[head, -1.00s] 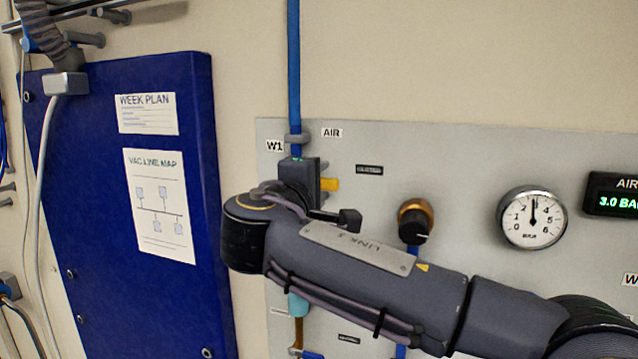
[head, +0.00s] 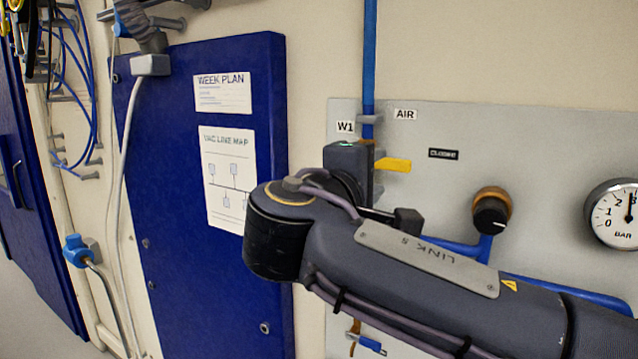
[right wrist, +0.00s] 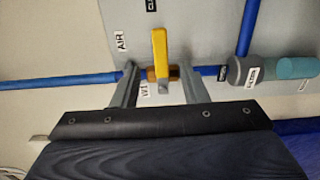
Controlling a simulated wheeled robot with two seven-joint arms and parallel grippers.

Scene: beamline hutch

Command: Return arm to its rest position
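My right gripper shows in the right wrist view (right wrist: 157,72) with its two fingers apart, one on each side of a yellow valve handle (right wrist: 159,50). The fingers look clear of the handle; depth is hard to judge. In the head view my right gripper (head: 350,168) is a dark block in front of the blue pipe, its fingers hidden. The yellow handle (head: 394,165) sticks out to its right, crosswise to the pipe. My right arm (head: 430,265) is stretched across the panel from the lower right. My left gripper is not in view.
The grey panel (head: 560,150) carries a regulator knob (head: 491,212) and a gauge (head: 618,215). A vertical blue pipe (head: 369,60) runs above the valve. A blue board (head: 170,200) with papers stands left. Cables and hoses (head: 90,100) hang further left.

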